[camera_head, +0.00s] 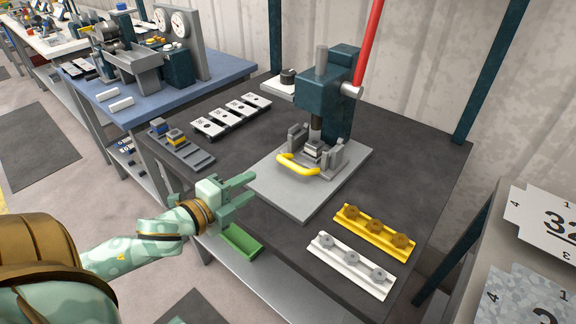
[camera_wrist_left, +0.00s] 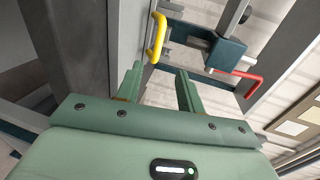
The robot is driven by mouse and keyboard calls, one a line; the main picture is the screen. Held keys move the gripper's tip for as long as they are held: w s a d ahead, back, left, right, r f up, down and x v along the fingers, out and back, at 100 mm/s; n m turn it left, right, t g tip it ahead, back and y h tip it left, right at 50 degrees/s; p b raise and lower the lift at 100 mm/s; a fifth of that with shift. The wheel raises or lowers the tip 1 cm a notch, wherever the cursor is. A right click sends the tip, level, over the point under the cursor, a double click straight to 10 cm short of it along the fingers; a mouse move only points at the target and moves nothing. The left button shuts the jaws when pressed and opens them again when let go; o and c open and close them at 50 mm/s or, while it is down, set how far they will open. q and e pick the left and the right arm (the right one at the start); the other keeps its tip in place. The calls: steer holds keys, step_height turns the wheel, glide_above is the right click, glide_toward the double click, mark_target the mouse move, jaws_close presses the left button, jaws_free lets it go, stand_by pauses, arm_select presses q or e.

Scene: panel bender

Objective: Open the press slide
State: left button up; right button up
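The press (camera_head: 328,95) is a dark teal machine with a red lever, standing on a grey base plate (camera_head: 300,205) on the dark table. The slide's yellow handle (camera_head: 298,166) is at the front of the press, below the ram; it also shows in the left wrist view (camera_wrist_left: 156,38). My left gripper (camera_head: 248,187) is open and empty, left of and in front of the handle, apart from it. In the left wrist view its two fingers (camera_wrist_left: 158,90) are spread, with the handle beyond them. My right gripper is not in view.
White plates (camera_head: 231,116) and a grey tray (camera_head: 181,148) lie at the back left. A green bin (camera_head: 240,242) is below my left gripper. The red lever (camera_head: 369,45) rises above the press.

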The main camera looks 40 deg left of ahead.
mark_target(287, 165)
arm_select(q)
steer(key=b+x, duration=0.1)
steer(key=x, duration=0.3)
steer(key=b+x, duration=0.1)
steer(key=x, duration=0.3)
steer(key=b+x, duration=0.2)
steer(key=x, duration=0.2)
steer(key=shift+w+a+f, duration=0.15)
steer(key=shift+w+f, duration=0.15)
steer(key=shift+f, duration=0.1)
steer(key=shift+w, duration=0.55)
jaws_close()
